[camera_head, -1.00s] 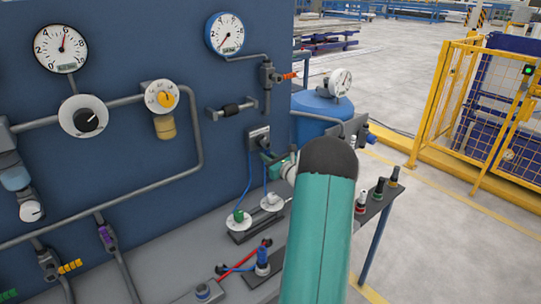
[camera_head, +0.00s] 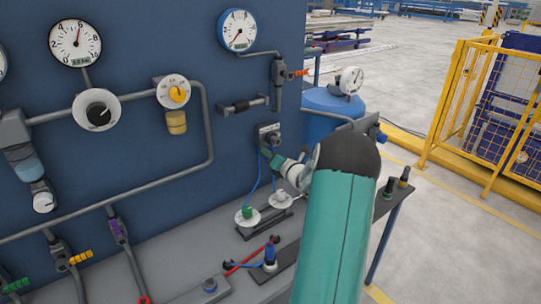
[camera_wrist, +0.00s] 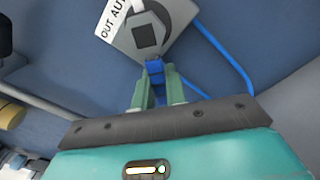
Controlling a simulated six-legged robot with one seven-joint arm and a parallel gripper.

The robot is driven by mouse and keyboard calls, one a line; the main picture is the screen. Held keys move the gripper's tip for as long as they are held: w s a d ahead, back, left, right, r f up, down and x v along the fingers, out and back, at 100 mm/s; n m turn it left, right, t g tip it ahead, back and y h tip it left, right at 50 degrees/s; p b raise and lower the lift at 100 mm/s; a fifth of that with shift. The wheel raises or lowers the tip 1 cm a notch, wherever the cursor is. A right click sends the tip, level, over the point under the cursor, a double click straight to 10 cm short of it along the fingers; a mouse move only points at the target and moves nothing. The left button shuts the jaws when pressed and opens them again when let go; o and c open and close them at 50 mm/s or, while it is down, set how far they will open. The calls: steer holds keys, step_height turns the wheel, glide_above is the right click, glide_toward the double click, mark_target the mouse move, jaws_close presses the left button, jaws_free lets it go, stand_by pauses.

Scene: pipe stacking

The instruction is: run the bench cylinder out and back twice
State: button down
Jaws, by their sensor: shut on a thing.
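A grey valve (camera_head: 268,134) is mounted on the blue panel, with blue tubes running down from it. In the wrist view its square plate (camera_wrist: 143,38) has a label partly reading "OUT AU". My gripper (camera_head: 277,160) is at the valve's lower side. In the wrist view its green fingers (camera_wrist: 157,88) are shut on a small blue lever (camera_wrist: 154,68) at the plate's lower edge. The tubes lead to two white round fittings (camera_head: 247,217) on the bench. A dark rail-like assembly (camera_head: 265,226), perhaps the bench cylinder, lies by them. Its rod position is unclear.
Gauges (camera_head: 75,42), a regulator (camera_head: 98,113) and grey pipes cover the panel on the left. A blue tank (camera_head: 333,105) with a gauge stands behind the bench end. A yellow fence (camera_head: 485,120) is at the right, with open floor before it.

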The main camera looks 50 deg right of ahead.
steer(key=shift+a+m, duration=0.1)
steer(key=shift+m, duration=0.2)
steer(key=c, duration=1.4)
jaws_free()
steer(key=shift+c, duration=0.2)
steer(key=shift+s, duration=0.1)
steer(key=v, duration=1.3)
steer(key=shift+s, duration=0.3)
steer(key=shift+r, duration=0.1)
